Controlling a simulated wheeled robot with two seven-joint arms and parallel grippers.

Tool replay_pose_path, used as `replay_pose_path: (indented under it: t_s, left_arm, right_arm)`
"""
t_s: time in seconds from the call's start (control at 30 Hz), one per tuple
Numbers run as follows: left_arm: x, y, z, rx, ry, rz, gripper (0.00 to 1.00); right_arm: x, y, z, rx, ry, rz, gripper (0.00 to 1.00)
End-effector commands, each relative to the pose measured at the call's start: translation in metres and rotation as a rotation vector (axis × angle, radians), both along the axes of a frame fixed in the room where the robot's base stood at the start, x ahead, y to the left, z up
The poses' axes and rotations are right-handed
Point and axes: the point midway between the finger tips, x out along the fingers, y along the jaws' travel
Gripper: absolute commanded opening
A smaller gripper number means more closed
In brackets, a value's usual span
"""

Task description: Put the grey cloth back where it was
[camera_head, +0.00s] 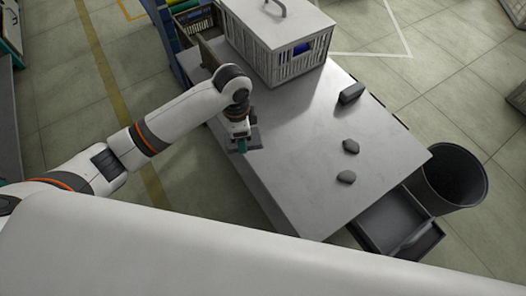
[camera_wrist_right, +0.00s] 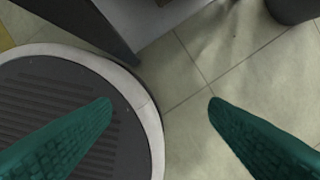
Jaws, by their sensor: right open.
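My left gripper (camera_head: 242,147) is over the left edge of the table (camera_head: 290,150), pointing down with teal fingertips. A dark grey flat patch (camera_head: 256,136) shows beside its fingers; I cannot tell whether it is cloth or part of the gripper, nor whether the jaws are shut. No piece is clearly recognisable as the grey cloth. My right gripper (camera_wrist_right: 160,105) is open and empty in the right wrist view, above the floor and my round base. It is not visible in the head view.
Three small dark grey objects lie on the table: a block (camera_head: 351,93) and two lumps (camera_head: 350,146) (camera_head: 346,177). A white slatted box (camera_head: 290,50) stands at the back. The table's middle is clear.

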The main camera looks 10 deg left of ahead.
Motion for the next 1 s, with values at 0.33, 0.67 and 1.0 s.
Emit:
replay_pose_path:
  t_s: [0.33,0.67,1.0]
  left_arm:
    - [0.061,-0.019,-0.058,-0.005,-0.017,-0.595,0.36]
    - [0.103,-0.032,-0.081,0.003,-0.029,-1.061,0.36]
    - [0.111,-0.034,-0.109,0.003,-0.027,-1.186,0.36]
  right_arm:
    - [0.044,0.007,-0.02,0.005,-0.039,-0.008,0.69]
    - [0.066,0.01,-0.014,0.008,-0.065,-0.013,0.69]
    - [0.074,0.01,0.011,0.009,-0.082,-0.017,0.69]
